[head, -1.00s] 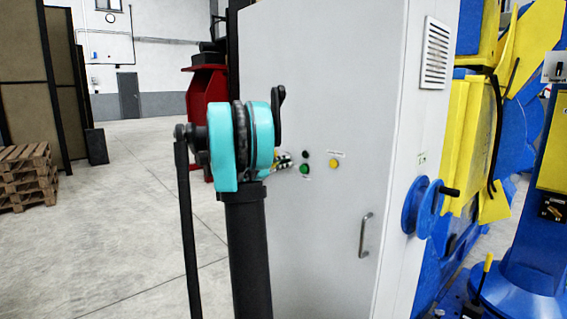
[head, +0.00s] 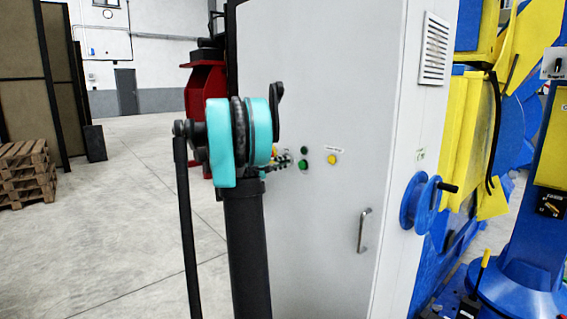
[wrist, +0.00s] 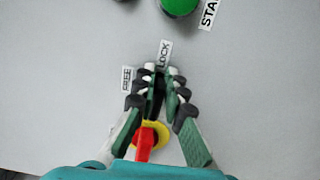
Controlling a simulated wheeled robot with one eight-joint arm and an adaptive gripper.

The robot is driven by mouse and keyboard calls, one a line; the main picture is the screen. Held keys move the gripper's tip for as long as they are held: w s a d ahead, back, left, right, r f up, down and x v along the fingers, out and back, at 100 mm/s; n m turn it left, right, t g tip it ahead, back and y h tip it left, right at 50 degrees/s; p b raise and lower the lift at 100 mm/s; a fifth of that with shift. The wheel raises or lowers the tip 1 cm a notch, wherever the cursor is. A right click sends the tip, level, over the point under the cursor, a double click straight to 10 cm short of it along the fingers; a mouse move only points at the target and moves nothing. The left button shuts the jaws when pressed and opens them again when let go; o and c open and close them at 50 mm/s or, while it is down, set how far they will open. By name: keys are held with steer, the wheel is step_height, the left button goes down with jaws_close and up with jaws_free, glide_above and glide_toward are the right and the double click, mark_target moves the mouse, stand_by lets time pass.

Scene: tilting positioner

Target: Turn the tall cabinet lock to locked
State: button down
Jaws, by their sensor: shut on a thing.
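The tall cabinet (head: 325,215) is pale grey and stands upright with its front facing me. In the wrist view, FREE (wrist: 127,79) and LOCK (wrist: 164,53) labels are on its face, FREE to the left of LOCK. My gripper (wrist: 160,82) is at the face just below the LOCK label, its fingers closed in around a small dark part between them. The fingers hide most of that part, so I cannot tell its exact angle. In the head view, my gripper (head: 284,161) shows small beside my teal wrist.
A red handle on a yellow round base (wrist: 150,138) lies behind my fingers. A green button (wrist: 179,5) is above the labels. In the head view, a yellow button (head: 332,160), a door handle (head: 364,231) and a blue handwheel (head: 420,203) are to the right.

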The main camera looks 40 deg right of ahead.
stand_by(0.4)
steer(key=c, duration=1.6)
jaws_free()
steer(key=a, duration=0.8)
steer(key=s+a, duration=0.1)
steer(key=a, duration=0.3)
